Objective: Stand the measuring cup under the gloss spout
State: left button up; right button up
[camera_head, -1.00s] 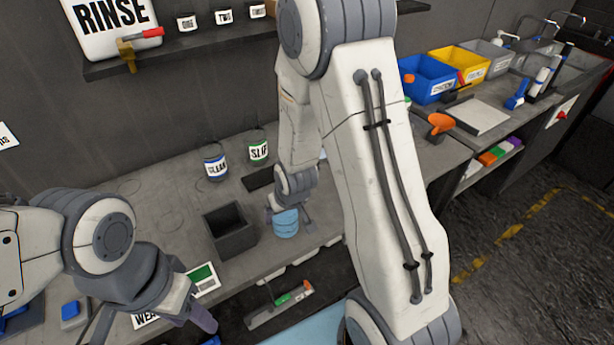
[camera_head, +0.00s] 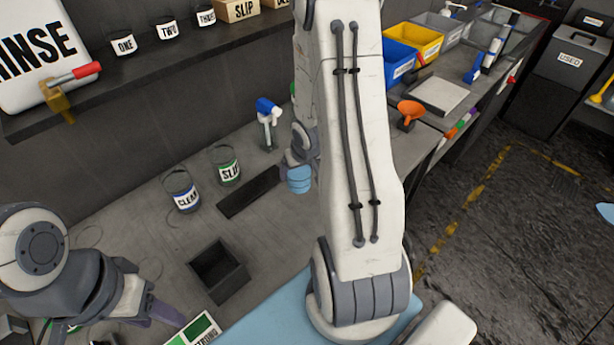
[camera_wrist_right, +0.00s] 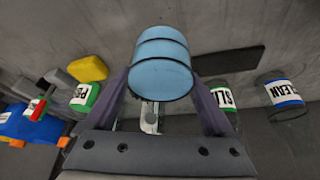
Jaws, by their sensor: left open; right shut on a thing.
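A blue measuring cup (camera_head: 299,179) with dark bands is in the grip of my right gripper (camera_head: 305,165), partly hidden by my right arm in the head view. In the right wrist view the cup (camera_wrist_right: 160,65) sits between the two purple fingers. A blue-topped white dispenser (camera_head: 268,112) stands on the counter by the wall, left of my right arm and beyond the cup. I cannot read a label on it, so I cannot tell whether it is the gloss spout. My left gripper (camera_head: 160,311) is open and empty, low at the left over the counter's front.
A dark flat strip (camera_head: 248,192) and an open dark box (camera_head: 219,271) are in front. An orange funnel-like thing (camera_head: 410,110) and coloured bins (camera_head: 412,48) lie right of my arm.

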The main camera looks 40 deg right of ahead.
jog(key=s+d+r+m+p, duration=0.2)
jog(key=s+d+r, duration=0.1)
jog(key=s+d, duration=0.55)
jog(key=shift+h, duration=0.4)
jog(key=w+a+f+b, duration=0.1)
jog(key=w+f+b, duration=0.1)
jog(key=w, duration=0.1)
jog(key=w+a+f+b, duration=0.1)
jog(key=w+f+b, duration=0.1)
jog(key=w+f, duration=0.1)
jog(key=w+a+f+b, duration=0.1)
jog(key=w+f+b, duration=0.1)
jog(key=w, duration=0.2)
jog(key=shift+w+f, duration=0.25)
jog(key=shift+w, duration=0.15)
jog(key=shift+g, duration=0.3)
jog(key=shift+f, duration=2)
jog(key=shift+f, duration=0.2)
jog(key=o, duration=1.3)
jog(key=shift+c, duration=0.2)
